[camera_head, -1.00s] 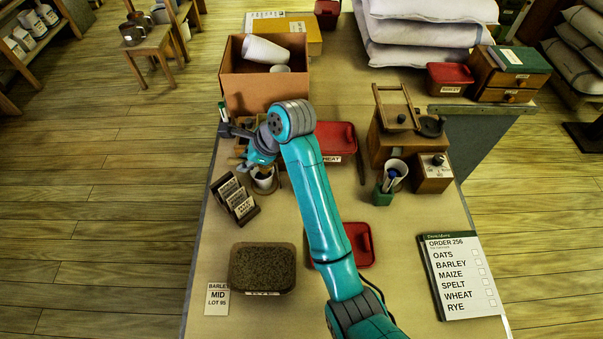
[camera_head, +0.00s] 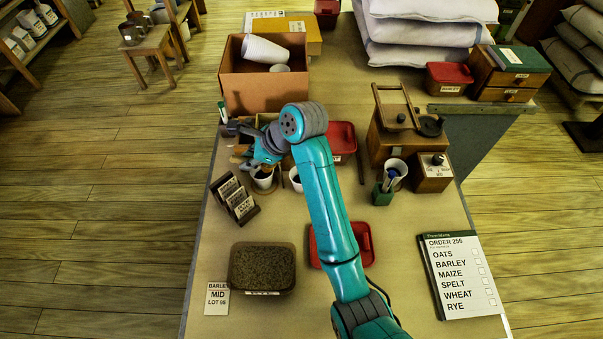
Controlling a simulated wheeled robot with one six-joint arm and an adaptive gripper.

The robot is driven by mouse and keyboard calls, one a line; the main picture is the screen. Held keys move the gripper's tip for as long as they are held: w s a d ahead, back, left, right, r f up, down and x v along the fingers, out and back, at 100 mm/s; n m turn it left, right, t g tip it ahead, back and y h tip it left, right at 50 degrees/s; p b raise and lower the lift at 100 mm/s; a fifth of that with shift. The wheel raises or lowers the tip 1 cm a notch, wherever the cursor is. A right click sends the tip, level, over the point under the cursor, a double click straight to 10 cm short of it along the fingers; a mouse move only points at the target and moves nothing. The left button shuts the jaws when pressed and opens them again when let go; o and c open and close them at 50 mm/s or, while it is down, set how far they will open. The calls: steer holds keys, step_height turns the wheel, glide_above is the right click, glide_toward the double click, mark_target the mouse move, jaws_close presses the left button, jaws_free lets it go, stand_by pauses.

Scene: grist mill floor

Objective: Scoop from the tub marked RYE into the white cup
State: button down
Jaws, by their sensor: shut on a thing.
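An open tub (camera_head: 262,244) full of brown grain stands at the front left of the bench. The small label on its front is too blurred to read surely. My gripper (camera_head: 258,166) is at the mid left, low over a white cup (camera_head: 264,184) with a dark inside. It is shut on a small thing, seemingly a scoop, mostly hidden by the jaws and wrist. I cannot tell whether it touches the cup. A second white cup (camera_head: 296,180) stands just right of it, partly behind my arm.
Red-lidded tubs (camera_head: 364,243) lie beside and behind my arm. A cardboard box (camera_head: 262,88) stands behind the gripper. A mill (camera_head: 394,145) and an order board (camera_head: 459,275) are at right. The front centre of the bench is partly clear.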

steer(key=shift+d+r+y, duration=0.3)
steer(key=shift+d+y, duration=0.2)
steer(key=shift+d, duration=0.05)
stand_by(0.6)
steer(key=shift+d+f+y, duration=0.2)
steer(key=shift+d+y, duration=0.6)
steer(key=shift+d, duration=0.15)
stand_by(1.0)
steer(key=shift+d+r+m+y+p, duration=0.15)
steer(key=shift+d+r+y+p, duration=0.1)
steer(key=shift+d+y, duration=0.3)
steer(key=shift+d+r+m+y+p, duration=0.15)
steer(key=shift+d+r+y, duration=0.1)
steer(key=shift+d+y, duration=0.3)
stand_by(1.4)
